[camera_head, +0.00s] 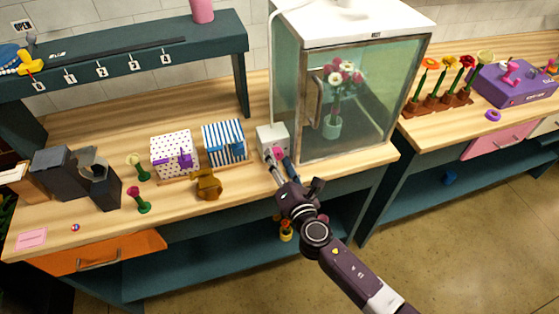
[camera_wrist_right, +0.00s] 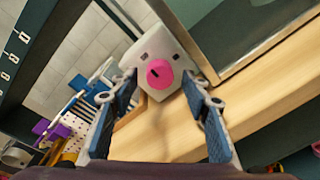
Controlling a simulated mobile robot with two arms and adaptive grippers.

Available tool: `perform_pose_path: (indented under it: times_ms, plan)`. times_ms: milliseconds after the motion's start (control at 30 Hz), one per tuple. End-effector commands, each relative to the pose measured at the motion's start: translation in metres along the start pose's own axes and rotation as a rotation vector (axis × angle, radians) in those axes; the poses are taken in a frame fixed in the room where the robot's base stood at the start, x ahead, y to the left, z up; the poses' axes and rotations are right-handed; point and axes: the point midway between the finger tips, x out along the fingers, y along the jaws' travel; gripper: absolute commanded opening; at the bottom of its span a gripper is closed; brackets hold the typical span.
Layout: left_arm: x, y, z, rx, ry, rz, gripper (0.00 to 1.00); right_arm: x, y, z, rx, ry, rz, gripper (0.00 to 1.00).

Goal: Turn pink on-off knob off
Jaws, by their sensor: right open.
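The pink knob (camera_wrist_right: 159,74) sits on the front face of a small white box (camera_wrist_right: 150,45), with a short dark mark on it. In the head view the white box (camera_head: 268,134) stands on the wooden counter, left of the glass cabinet, and the pink knob (camera_head: 279,153) is partly hidden. My right gripper (camera_head: 276,163) reaches to the box front. In the wrist view my right gripper (camera_wrist_right: 162,82) is open, its two blue-padded fingers on either side of the knob with gaps beside it. My left gripper is not in view.
The glass cabinet (camera_head: 375,95) with flowers inside stands close right of the box. A blue-striped box (camera_head: 224,142), a dotted box (camera_head: 174,155) and a brown bow (camera_head: 208,184) are to the left. The counter front between bow and box is clear.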

Motion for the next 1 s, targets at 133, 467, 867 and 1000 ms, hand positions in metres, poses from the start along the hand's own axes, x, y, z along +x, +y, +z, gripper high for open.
perform_pose_path:
  times_ms: [133, 467, 867, 1000]
  plan:
    - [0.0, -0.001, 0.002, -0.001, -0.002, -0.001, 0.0, -0.003, 0.0, 0.0, 0.001, 0.0, 0.0, 0.43]
    - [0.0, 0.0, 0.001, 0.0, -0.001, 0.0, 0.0, -0.058, -0.001, -0.001, 0.001, 0.003, -0.001, 0.43]
    - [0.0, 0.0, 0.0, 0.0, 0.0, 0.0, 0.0, -0.117, 0.0, 0.0, 0.0, 0.0, 0.0, 0.43]
    - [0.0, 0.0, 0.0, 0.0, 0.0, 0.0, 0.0, -0.12, 0.0, 0.0, 0.0, 0.0, -0.001, 0.43]
